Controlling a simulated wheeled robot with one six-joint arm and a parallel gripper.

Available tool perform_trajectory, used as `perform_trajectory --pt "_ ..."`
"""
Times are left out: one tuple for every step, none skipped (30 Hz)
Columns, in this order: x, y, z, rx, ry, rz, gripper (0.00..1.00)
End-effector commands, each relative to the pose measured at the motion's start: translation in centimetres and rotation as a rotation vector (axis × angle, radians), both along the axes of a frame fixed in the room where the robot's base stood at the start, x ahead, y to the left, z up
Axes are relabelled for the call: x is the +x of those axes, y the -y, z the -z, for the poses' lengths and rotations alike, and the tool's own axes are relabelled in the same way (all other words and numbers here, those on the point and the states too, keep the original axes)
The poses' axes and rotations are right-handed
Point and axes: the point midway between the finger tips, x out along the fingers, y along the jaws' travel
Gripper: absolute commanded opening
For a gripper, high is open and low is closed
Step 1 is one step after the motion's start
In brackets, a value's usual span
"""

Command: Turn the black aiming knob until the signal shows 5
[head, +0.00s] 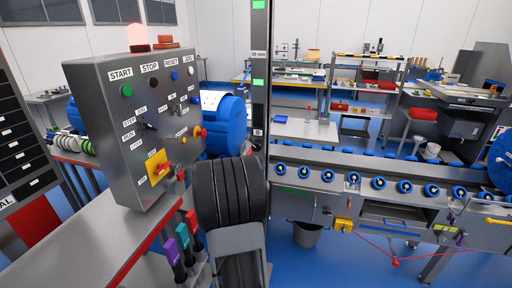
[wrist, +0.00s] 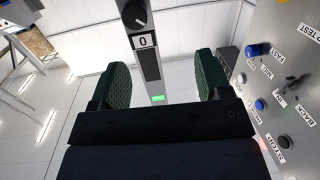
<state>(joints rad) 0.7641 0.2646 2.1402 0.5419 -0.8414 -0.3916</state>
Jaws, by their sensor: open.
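The black aiming knob (wrist: 136,14) is round with a pale pointer line and sits on a grey post (wrist: 150,68), near the top of the wrist view. A white plate reading 0 (wrist: 144,40) is just below it. My gripper (wrist: 160,78) is open, its two green padded fingers apart on either side of the post in the picture, with nothing between them held. The knob lies above the fingertips in the picture and no contact shows. In the head view the post (head: 259,30) stands behind my dark arm, with a small 0 plate (head: 258,132); the knob cannot be made out there.
A grey control console (head: 125,110) with labelled buttons and a lit red lamp (head: 138,38) stands at left; its panel (wrist: 290,60) is close on the right in the wrist view. A conveyor with blue rollers (head: 378,184) runs along the right. Green lights (wrist: 157,98) show on the post.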

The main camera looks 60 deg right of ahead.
Motion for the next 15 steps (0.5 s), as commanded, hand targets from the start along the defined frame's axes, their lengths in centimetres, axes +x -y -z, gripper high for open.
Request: perform_trajectory --pt "-0.9 1.0 0.1 -0.021 0.003 0.041 0.71" --pt "-1.3 1.5 0.1 -0.033 0.004 0.059 0.71" --pt "-1.7 2.0 0.1 -0.047 0.005 0.078 0.71" --pt "-1.8 2.4 0.1 -0.053 0.006 0.088 0.71" --pt "-1.9 2.8 0.0 -0.059 0.006 0.096 0.71" --pt "-2.0 3.3 0.0 -0.064 0.006 0.104 0.71" --pt "-2.0 3.7 0.0 -0.066 0.007 0.107 0.71" --pt "-1.9 4.2 0.0 -0.067 0.007 0.109 0.71" --pt "-1.7 4.8 0.0 -0.067 0.007 0.110 0.71" --pt "-1.6 5.3 0.0 -0.067 0.007 0.110 0.71" --pt "-1.4 5.8 -0.1 -0.067 0.009 0.109 0.71" --pt "-1.1 6.6 -0.1 -0.068 0.008 0.109 0.71" --pt "-0.9 7.2 -0.1 -0.066 0.007 0.108 0.71" --pt "-0.8 7.8 -0.1 -0.066 0.007 0.108 0.71" --pt "-0.5 8.5 -0.1 -0.066 0.008 0.108 0.71"
